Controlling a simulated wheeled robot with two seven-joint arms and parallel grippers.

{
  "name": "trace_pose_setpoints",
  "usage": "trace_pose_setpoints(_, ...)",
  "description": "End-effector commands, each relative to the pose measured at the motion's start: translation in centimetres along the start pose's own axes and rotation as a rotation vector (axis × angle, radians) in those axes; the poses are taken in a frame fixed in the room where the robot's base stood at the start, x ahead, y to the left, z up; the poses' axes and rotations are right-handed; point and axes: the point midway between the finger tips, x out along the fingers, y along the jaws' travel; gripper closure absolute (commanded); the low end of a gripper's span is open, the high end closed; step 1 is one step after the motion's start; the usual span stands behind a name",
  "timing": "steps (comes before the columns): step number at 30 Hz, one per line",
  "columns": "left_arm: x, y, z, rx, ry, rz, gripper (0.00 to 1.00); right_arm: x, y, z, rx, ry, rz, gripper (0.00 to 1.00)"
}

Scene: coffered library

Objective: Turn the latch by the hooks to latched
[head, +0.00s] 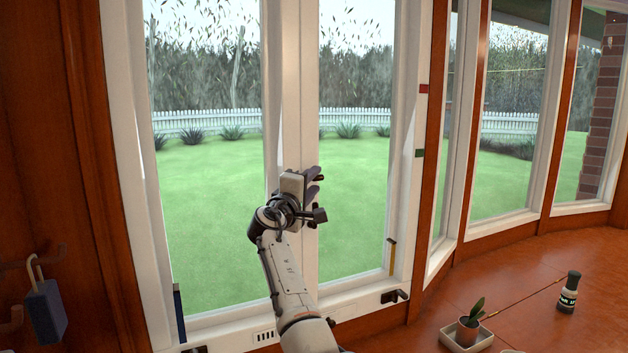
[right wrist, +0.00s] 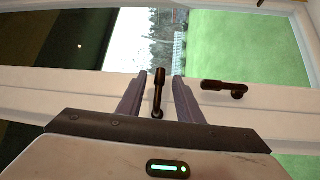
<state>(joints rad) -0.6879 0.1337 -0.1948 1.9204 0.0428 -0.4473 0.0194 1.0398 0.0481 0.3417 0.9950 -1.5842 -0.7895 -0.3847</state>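My right gripper (head: 313,181) is at the white middle upright of the tall window. In the right wrist view its two fingers (right wrist: 160,90) are open, with a dark latch handle (right wrist: 159,92) standing between them; I see a gap on each side. A second dark handle (right wrist: 222,86) lies along the frame, right of the fingers. In the head view the fingers mostly hide these handles. My left gripper is not in view.
Another dark handle (head: 395,296) is low on the right of the window frame. A yellow strip (head: 391,256) and a blue strip (head: 179,314) stand by the frame. A potted plant (head: 467,328) and a dark bottle (head: 569,292) stand on the wooden surface at right.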

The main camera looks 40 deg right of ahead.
Motion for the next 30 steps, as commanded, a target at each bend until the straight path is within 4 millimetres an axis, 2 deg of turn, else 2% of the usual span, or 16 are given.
trace_pose_setpoints(4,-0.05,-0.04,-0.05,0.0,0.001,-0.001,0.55,0.92,0.03,0.03,0.0,0.0,0.001,0.67)
trace_pose_setpoints(13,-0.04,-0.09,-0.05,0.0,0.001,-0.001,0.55,1.07,0.0,0.01,0.001,0.001,0.0,0.67)
trace_pose_setpoints(19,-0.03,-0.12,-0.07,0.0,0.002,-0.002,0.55,1.05,-0.01,0.01,0.001,0.001,0.0,1.0)
trace_pose_setpoints(26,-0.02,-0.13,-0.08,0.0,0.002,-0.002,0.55,1.05,-0.03,0.05,0.0,0.001,0.001,1.0)
trace_pose_setpoints(30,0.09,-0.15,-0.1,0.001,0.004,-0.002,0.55,1.35,-0.02,0.76,-0.011,-0.006,0.012,1.0)
